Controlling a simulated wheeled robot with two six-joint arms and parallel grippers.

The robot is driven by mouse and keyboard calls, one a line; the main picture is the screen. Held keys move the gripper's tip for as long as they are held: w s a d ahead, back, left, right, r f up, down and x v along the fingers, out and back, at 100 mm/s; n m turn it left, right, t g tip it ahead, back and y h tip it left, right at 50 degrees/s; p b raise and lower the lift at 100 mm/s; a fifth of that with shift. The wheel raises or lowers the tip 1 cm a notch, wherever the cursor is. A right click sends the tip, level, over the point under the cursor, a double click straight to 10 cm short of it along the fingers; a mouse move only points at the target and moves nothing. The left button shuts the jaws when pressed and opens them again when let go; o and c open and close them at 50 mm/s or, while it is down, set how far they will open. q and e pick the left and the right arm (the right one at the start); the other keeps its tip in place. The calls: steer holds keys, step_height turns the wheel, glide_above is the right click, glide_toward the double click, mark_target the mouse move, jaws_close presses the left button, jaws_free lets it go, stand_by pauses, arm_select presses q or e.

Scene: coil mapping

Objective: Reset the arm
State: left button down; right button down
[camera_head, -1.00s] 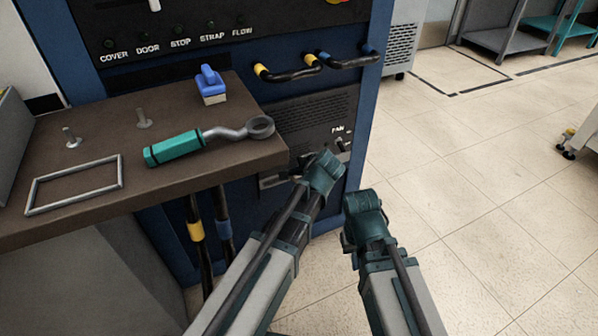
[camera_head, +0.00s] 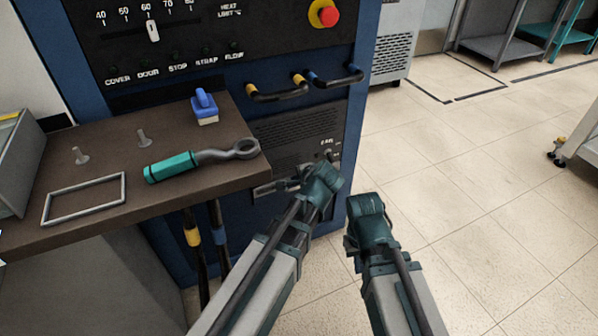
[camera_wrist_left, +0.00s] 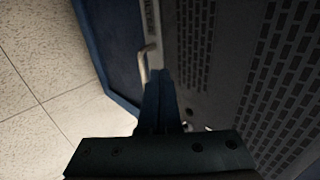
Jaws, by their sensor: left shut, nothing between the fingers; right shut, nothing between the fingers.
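My left arm reaches in from the bottom, and its gripper (camera_head: 308,184) is in front of the lower grille of the blue cabinet (camera_head: 350,110), to the right of the brown shelf. In the left wrist view the narrow dark fingers (camera_wrist_left: 160,95) are together with nothing between them, pointing along the cabinet front. My right gripper (camera_head: 366,222) is just right of the left one, over the floor. Its wrist housing hides most of the fingers; it holds nothing visible.
The brown shelf (camera_head: 110,215) carries a teal-handled ring wrench (camera_head: 195,162), a blue-handled block (camera_head: 204,106), two pegs and a metal frame (camera_head: 84,200). Hoses (camera_head: 280,95) cross the cabinet front. A light metal handle (camera_wrist_left: 144,64) shows nearby. Open floor (camera_head: 470,200) lies right.

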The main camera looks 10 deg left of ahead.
arm_select(q)
steer(key=s+d+f+n+g+h+p, duration=0.1)
steer(key=s+d+n+g+h+p, duration=0.2)
steer(key=s, duration=0.7)
steer(key=s+d+n+g+h+p, duration=0.1)
steer(key=s+d+n+g+p, duration=0.3)
steer(key=s, duration=0.6)
step_height(320, 180, up, 38)
steer(key=d+p, duration=0.1)
steer(key=p, duration=3.5)
steer(key=shift+s+d+f+g, duration=0.25)
steer(key=shift+d+g, duration=0.15)
